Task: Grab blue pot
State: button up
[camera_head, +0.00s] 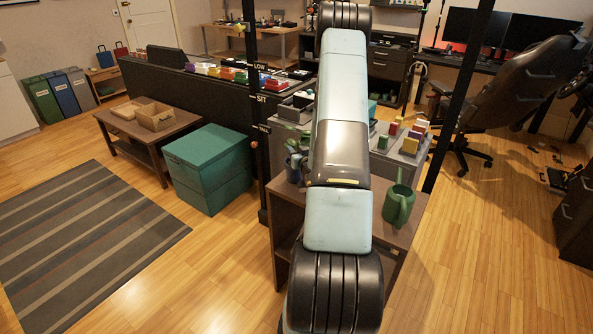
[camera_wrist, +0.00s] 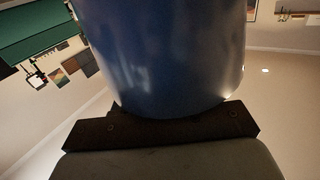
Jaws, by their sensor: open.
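The blue pot (camera_wrist: 165,50) fills the upper middle of the wrist view, very close to the camera. Its smooth, rounded lower part in the picture meets the dark bar of my gripper (camera_wrist: 160,129). My gripper is open, with the pot right at it; I cannot tell whether they touch. In the head view, a dark blue pot (camera_head: 293,172) with a plant stands on the small brown table, just left of my arm and partly hidden by it. My gripper is hidden behind my arm there.
A green watering can (camera_head: 399,206) stands on the right part of the brown table (camera_head: 411,228). A black post (camera_head: 256,100) rises just left of the table. A teal box (camera_head: 208,167) sits on the floor further left.

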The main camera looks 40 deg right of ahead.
jog(key=shift+c, duration=0.2)
grip_shut()
dwell(1.1)
